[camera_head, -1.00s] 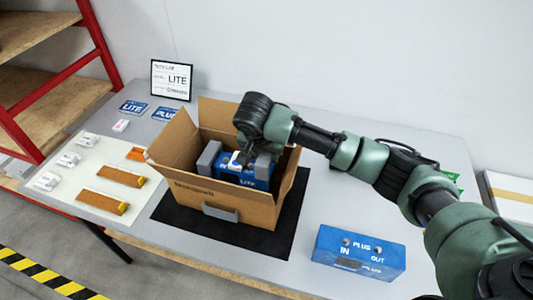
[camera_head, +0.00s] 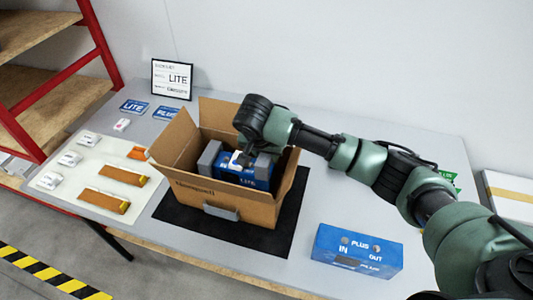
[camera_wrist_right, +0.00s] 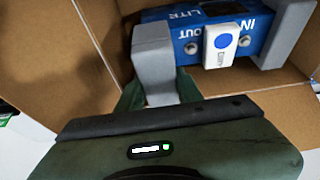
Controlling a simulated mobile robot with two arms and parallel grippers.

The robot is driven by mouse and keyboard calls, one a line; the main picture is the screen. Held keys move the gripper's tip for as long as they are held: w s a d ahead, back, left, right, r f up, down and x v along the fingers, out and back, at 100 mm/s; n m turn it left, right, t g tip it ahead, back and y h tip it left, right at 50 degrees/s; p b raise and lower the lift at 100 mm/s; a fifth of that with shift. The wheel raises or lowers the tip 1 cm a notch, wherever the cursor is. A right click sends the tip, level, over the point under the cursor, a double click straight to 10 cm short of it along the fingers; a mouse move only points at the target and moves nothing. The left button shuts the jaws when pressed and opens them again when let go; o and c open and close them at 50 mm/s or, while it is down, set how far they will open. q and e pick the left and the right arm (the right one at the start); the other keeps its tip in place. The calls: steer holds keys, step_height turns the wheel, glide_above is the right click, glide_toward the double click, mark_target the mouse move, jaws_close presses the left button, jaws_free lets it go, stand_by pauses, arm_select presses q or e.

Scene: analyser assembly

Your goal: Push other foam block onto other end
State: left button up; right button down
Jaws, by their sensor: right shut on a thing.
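The blue LITE analyser (camera_head: 234,178) sits inside the open cardboard box (camera_head: 205,192). One grey foam block (camera_head: 209,158) is on its left end in the head view. The other grey foam block (camera_head: 263,167) is at its right end; in the wrist view this block (camera_wrist_right: 153,55) stands against the analyser's end. My right gripper (camera_wrist_right: 160,92) reaches down into the box and is shut on this second block. The first block (camera_wrist_right: 288,35) also shows at the far end in the wrist view. The fingertips are partly hidden in the head view. My left gripper is not in view.
The box stands on a black mat (camera_head: 288,223). A blue PLUS analyser (camera_head: 357,250) lies to its right. A white sheet with small packets and brown parts (camera_head: 104,200) is at the left. A framed sign (camera_head: 172,79) stands behind. The box flaps stand open around the arm.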

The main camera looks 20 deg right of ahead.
steer(key=shift+s+f+b, duration=0.1)
steer(key=shift+f+b, duration=0.25)
steer(key=shift+f, duration=1.65)
stand_by(2.0)
steer(key=c, duration=0.9)
jaws_free()
steer(key=shift+s, duration=0.1)
steer(key=shift+o, duration=0.2)
steer(key=r+p, duration=0.2)
steer(key=shift+w+a+r+p, duration=0.1)
steer(key=shift+w+r+p, duration=0.1)
steer(key=shift+p, duration=0.2)
step_height(320, 180, up, 5)
steer(key=p, duration=0.5)
steer(key=shift+f+p, duration=0.1)
steer(key=shift+p, duration=0.2)
